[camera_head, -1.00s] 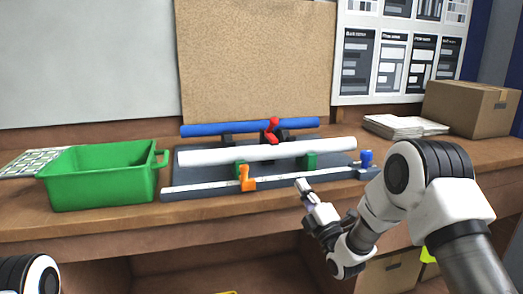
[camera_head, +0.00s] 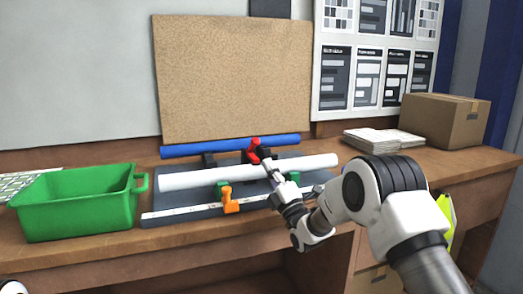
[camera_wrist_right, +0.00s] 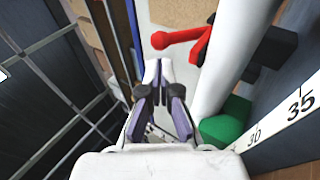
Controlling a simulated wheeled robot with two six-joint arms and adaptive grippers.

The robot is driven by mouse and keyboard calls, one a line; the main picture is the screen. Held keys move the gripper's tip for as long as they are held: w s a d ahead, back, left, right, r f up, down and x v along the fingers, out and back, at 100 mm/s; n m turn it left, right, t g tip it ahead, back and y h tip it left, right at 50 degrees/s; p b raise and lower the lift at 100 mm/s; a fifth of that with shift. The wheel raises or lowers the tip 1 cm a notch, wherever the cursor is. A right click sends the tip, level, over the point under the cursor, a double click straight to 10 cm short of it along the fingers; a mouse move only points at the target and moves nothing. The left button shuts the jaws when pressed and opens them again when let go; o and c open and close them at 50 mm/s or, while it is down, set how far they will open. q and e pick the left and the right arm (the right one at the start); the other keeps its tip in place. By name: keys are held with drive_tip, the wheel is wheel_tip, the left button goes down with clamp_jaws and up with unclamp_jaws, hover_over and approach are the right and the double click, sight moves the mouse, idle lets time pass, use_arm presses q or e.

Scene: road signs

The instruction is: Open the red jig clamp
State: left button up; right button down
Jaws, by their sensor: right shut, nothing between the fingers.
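The red jig clamp (camera_head: 254,146) stands at the back of the dark jig, between the blue tube and the white tube. In the right wrist view its red lever (camera_wrist_right: 178,38) points left, ending in a rounded knob. My right gripper (camera_head: 268,168) is shut and empty, reaching over the white tube just in front of the clamp. In the wrist view its fingertips (camera_wrist_right: 158,66) are just below the lever knob; a small gap seems to show, but contact is hard to judge.
The white tube (camera_head: 205,179) rests on green supports (camera_wrist_right: 226,124) close beside my right gripper. The blue tube (camera_head: 215,147) lies behind. An orange clamp (camera_head: 229,199) stands at the front ruler. A green bin (camera_head: 75,205) is left; papers (camera_head: 380,141) and a carton (camera_head: 445,120) are right.

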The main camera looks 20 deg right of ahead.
sight(258, 144)
drive_tip(key=p+x, duration=0.1)
drive_tip(key=x, duration=0.4)
drive_tip(key=shift+w, duration=0.15)
drive_tip(key=shift+r, duration=0.15)
drive_tip(key=shift+r+g+p, duration=0.3)
drive_tip(key=shift+p, duration=0.15)
